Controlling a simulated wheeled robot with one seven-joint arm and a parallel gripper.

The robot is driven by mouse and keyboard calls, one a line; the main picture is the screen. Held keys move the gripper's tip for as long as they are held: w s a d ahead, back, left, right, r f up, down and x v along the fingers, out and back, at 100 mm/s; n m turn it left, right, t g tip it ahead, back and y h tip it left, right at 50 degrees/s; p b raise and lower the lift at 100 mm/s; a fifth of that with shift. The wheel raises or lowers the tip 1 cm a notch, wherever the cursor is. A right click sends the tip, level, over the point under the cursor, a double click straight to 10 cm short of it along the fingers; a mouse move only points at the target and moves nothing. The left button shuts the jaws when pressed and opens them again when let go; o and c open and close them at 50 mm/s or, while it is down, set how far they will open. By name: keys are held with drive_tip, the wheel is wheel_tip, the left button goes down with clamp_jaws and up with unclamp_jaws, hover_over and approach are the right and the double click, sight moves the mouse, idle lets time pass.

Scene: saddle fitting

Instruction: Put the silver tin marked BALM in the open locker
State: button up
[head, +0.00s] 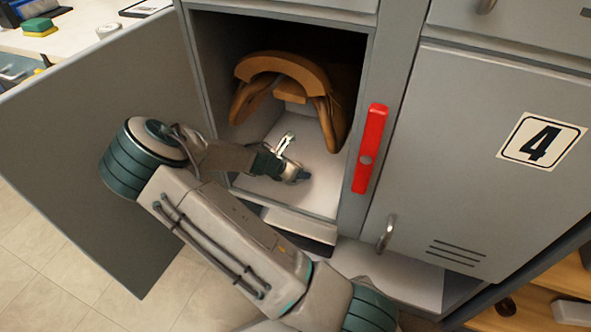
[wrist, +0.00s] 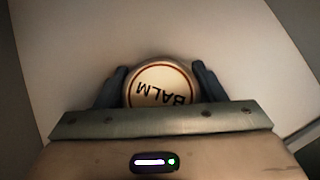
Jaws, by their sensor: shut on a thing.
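The tin marked BALM (wrist: 160,88) shows in the wrist view with a round cream lid, a dark ring and its lettering upside down. My gripper (wrist: 160,80) is shut on it, one dark finger on each side. In the head view my gripper (head: 293,174) is inside the open locker (head: 318,190), low over its pale floor. The tin cannot be made out clearly there. Whether the tin touches the floor cannot be told.
A brown saddle (head: 285,65) stands at the back of the locker, above and behind my gripper. The open door (head: 110,150) stands to the left. A red handle (head: 370,148) is on the right frame, beside closed locker 4 (head: 490,150). Bare floor shows right of my gripper.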

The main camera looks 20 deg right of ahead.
drive_tip(key=o, duration=1.2)
drive_tip(key=shift+s+a+r+p, duration=0.15)
drive_tip(key=shift+a+r+p, duration=0.2)
drive_tip(key=shift+r+p, duration=0.15)
drive_tip(key=s+a+p, duration=0.1)
drive_tip(key=a, duration=0.2)
drive_tip(key=s+a+p, duration=0.1)
drive_tip(key=s+a, duration=0.1)
drive_tip(key=a, duration=0.2)
drive_tip(key=s+a+p, duration=0.1)
drive_tip(key=a, duration=0.3)
drive_tip(key=shift+s, duration=0.35)
drive_tip(key=shift+s+m, duration=0.25)
drive_tip(key=shift+m, duration=0.05)
drive_tip(key=s+r+m+g+y, duration=0.2)
drive_tip(key=s+r+m+y, duration=0.6)
drive_tip(key=s+r+m, duration=1.3)
wheel_tip(320, 180, up, 3)
drive_tip(key=shift+a+r+m, duration=0.2)
drive_tip(key=shift+a+m, duration=0.1)
drive_tip(key=shift+a, duration=0.1)
